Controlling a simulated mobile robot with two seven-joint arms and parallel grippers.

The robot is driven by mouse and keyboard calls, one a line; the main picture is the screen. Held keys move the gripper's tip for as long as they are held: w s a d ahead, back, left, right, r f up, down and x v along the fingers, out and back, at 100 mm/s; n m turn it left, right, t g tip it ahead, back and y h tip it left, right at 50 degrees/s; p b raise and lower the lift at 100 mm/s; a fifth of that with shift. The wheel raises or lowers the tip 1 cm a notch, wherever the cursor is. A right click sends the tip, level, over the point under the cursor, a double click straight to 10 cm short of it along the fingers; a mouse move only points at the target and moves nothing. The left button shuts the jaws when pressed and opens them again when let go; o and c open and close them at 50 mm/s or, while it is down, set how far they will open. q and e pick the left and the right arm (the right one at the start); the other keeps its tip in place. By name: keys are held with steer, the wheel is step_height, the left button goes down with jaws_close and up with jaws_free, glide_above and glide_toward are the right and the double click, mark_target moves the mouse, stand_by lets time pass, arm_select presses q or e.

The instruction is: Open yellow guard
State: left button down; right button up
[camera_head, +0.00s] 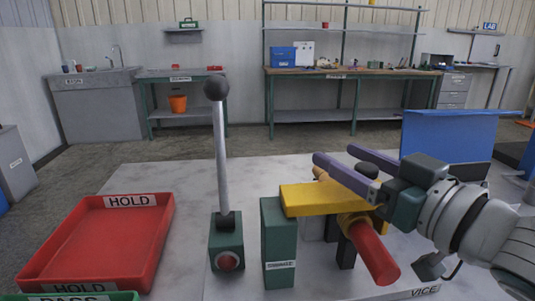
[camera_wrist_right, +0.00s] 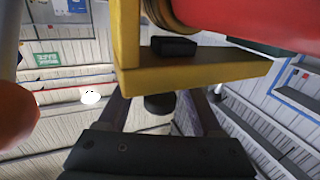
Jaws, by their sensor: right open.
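The yellow guard (camera_head: 308,200) is a flat plate reaching from a green post (camera_head: 279,240) across a brass and red cylinder (camera_head: 372,250). A dark knob (camera_head: 366,168) stands at its right part. In the right wrist view the yellow guard (camera_wrist_right: 195,80) spans the middle, with the black knob (camera_wrist_right: 160,103) on it. My right gripper (camera_head: 335,155) comes in from the right, its two purple fingers apart, one on each side of the knob. Whether the fingers touch the knob I cannot tell. The guard's far end is partly hidden by the gripper. My left gripper is not in view.
A grey lever with a dark ball (camera_head: 216,88) stands left of the green post on a green base. A red HOLD tray (camera_head: 105,240) lies at the left. A blue panel (camera_head: 450,135) stands behind my right wrist. The white tabletop behind the lever is clear.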

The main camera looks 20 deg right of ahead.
jaws_close()
stand_by(0.4)
stand_by(0.9)
